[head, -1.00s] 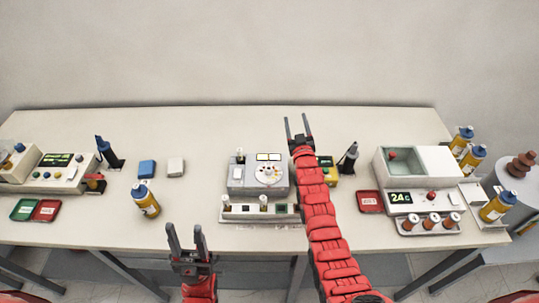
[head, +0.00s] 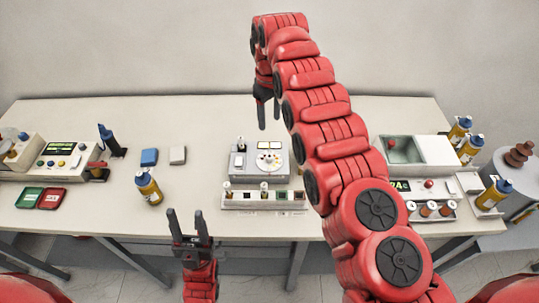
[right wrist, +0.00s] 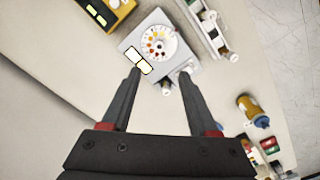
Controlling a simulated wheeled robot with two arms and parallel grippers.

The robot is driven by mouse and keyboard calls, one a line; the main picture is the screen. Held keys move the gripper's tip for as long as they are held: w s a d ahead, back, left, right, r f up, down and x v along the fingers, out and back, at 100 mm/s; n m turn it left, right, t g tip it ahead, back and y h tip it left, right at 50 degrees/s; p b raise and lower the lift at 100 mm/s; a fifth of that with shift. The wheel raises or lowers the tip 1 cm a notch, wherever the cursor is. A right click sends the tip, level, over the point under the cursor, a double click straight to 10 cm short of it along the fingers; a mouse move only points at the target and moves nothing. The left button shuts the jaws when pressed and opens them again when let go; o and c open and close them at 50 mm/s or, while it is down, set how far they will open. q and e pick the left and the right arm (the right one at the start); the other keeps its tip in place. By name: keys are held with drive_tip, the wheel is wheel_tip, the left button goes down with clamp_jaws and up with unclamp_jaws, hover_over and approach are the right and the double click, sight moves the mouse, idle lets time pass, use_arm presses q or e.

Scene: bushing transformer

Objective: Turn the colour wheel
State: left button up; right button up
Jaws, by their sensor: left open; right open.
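The colour wheel (head: 268,159) is a white disc with coloured dots on top of a grey device (head: 240,174) at the middle of the table. It also shows in the right wrist view (right wrist: 158,43). My right gripper (head: 269,120) is open and empty, pointing down above and behind the device, apart from the wheel. In the right wrist view its fingertips (right wrist: 160,74) frame the device's near edge, with the wheel beyond them.
A yellow meter (right wrist: 104,12) is beside the device, hidden by my right arm in the head view.

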drive_tip(key=b, duration=0.9)
hover_over(270, 156)
wheel_tip(270, 156, down, 9)
drive_tip(key=shift+f, duration=0.2)
wheel_tip(270, 156, down, 6)
drive_tip(key=shift+s+f+p, duration=0.1)
drive_tip(key=shift+f+p, duration=0.1)
drive_tip(key=shift+p, duration=0.85)
drive_tip(key=shift+f, duration=0.55)
clamp_jaws()
